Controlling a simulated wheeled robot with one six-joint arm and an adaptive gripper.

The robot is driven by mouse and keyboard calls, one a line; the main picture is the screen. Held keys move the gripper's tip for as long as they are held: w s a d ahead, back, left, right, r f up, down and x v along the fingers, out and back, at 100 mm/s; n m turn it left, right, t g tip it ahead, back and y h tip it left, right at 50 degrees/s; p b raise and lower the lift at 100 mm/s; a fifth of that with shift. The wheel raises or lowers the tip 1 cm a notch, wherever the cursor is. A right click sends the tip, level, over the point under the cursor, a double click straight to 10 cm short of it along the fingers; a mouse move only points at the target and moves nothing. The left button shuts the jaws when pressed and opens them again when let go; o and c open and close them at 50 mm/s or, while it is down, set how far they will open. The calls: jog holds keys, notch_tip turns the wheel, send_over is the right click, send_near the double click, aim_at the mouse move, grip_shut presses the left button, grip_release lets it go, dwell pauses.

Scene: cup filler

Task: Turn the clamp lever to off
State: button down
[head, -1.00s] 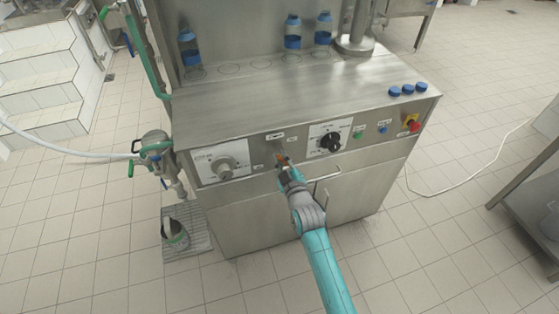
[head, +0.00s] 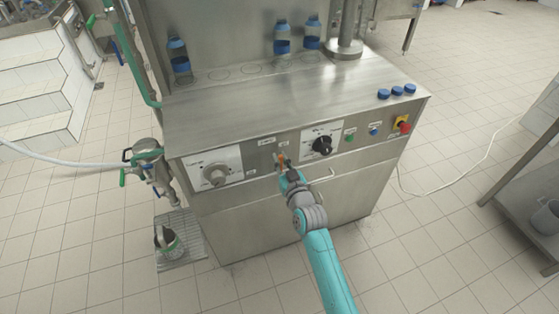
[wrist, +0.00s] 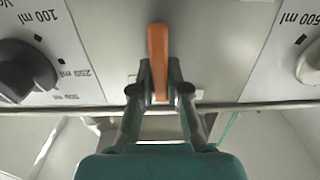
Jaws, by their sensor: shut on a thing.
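The clamp lever (head: 281,158) is a small orange handle on the front panel of the steel machine, between the two dials. In the wrist view the lever (wrist: 158,48) stands about upright in the picture, with my two fingers on either side of it. My gripper (wrist: 159,84) is shut on the lever; in the head view my gripper (head: 285,169) is at the panel and covers the lever's lower part. Small labels show around the lever but are too small to read.
A grey dial (head: 215,174) is left of the lever and a black dial (head: 322,146) right of it. A bar handle (head: 322,177) sits just below right of my gripper. The floor in front is clear.

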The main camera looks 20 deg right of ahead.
dwell(0.4)
jog(key=c, duration=1.1)
grip_release()
jog(key=shift+c, duration=0.2)
jog(key=shift+s, duration=0.15)
jog(key=s, duration=1.1)
jog(key=shift+s, duration=0.4)
jog(key=shift+f, duration=0.1)
